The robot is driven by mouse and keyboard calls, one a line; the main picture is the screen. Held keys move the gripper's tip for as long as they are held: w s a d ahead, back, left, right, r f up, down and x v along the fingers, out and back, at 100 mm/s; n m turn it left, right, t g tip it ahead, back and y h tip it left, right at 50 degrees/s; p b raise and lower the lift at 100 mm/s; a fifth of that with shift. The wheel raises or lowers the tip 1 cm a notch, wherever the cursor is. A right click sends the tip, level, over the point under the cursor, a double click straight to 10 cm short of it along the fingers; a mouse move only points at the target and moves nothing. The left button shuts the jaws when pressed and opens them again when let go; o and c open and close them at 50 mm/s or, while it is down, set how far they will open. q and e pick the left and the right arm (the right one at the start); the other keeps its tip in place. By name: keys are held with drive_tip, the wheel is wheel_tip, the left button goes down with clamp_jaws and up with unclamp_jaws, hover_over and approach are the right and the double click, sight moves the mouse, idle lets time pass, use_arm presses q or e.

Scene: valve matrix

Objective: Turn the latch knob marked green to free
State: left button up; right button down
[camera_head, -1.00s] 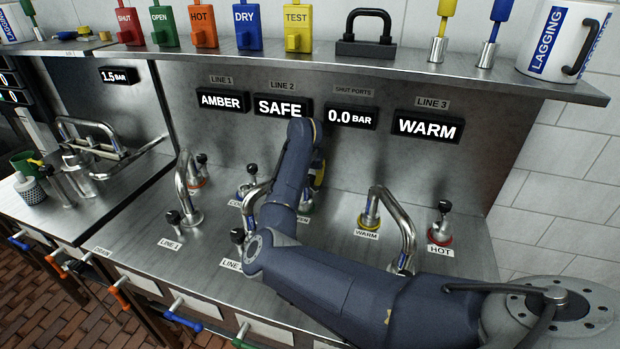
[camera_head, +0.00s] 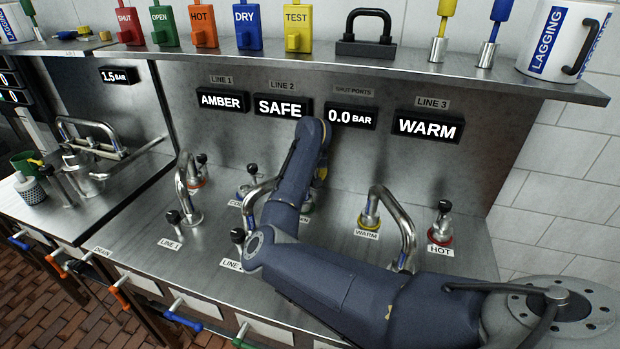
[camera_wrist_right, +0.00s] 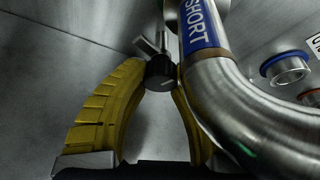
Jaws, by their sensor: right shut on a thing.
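A black latch knob (camera_wrist_right: 160,72) with a metal lever on its stem stands between the yellow fingers of my right gripper (camera_wrist_right: 163,85) in the right wrist view. The fingers are shut on this knob, beside a thick steel pipe (camera_wrist_right: 225,85) with a blue SHORT band. No green mark on the knob shows there. In the head view my own right arm hides the knob and most of the gripper; only a bit of yellow finger (camera_head: 321,177) shows. A partly covered label (camera_head: 305,218) and a sliver of green lie beside the arm. My left gripper is not in view.
A bent pipe at WARM (camera_head: 395,215) and a red-collared HOT knob (camera_head: 441,222) stand right of my arm. LINE 1 (camera_head: 174,217) and LINE 2 (camera_head: 238,236) knobs stand left. A shelf (camera_head: 400,72) overhangs behind. A display reads SAFE (camera_head: 283,107).

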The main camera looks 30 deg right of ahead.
drive_tip(key=c, duration=0.9)
unclamp_jaws()
drive_tip(key=shift+r, duration=0.15)
drive_tip(key=v, duration=1.1)
drive_tip(key=shift+s+r, duration=0.15)
drive_tip(key=shift+r, duration=0.2)
